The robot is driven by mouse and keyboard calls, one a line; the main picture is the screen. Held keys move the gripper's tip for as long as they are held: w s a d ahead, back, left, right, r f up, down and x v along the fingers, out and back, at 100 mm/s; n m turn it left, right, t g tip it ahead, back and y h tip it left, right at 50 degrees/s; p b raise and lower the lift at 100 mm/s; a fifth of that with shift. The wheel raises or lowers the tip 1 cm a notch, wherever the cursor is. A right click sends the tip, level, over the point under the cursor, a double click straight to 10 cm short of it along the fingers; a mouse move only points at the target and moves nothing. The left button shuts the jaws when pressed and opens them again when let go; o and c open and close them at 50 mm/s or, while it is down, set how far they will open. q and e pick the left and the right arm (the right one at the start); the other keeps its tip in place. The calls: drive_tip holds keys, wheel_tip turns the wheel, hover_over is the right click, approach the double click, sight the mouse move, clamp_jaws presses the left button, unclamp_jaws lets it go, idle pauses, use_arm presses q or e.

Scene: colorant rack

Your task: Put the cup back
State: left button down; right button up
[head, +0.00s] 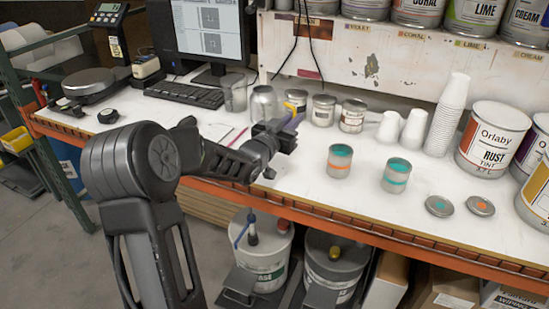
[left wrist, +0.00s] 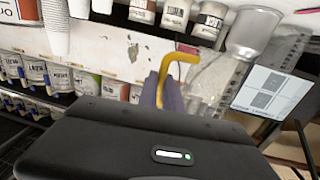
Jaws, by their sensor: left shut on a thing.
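My left gripper (head: 293,118) is above the white worktop, left of the open cans. Its purple fingers also show in the left wrist view (left wrist: 163,92), shut on a thin yellow hooked piece (left wrist: 183,50). Its yellow end also shows in the head view (head: 297,95). I cannot tell whether a cup body hangs from it. White cups (head: 413,130) stand upside down next to a tall cup stack (head: 447,115) right of centre; the stack also shows in the left wrist view (left wrist: 55,25). My right gripper is out of view.
Small labelled cans (head: 352,116) line the back.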

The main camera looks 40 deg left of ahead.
use_arm(q)
drive_tip(key=shift+d+f, duration=0.1)
drive_tip(key=shift+f, duration=0.45)
wheel_tip(320, 180, down, 6)
drive_tip(key=shift+r+p, duration=0.1)
drive_tip(key=shift+p, duration=0.45)
wheel_tip(320, 180, down, 3)
drive_tip(key=shift+f+p, duration=0.2)
drive_tip(key=shift+p, duration=0.2)
drive_tip(key=shift+w+f, duration=0.1)
drive_tip(key=shift+f, duration=0.35)
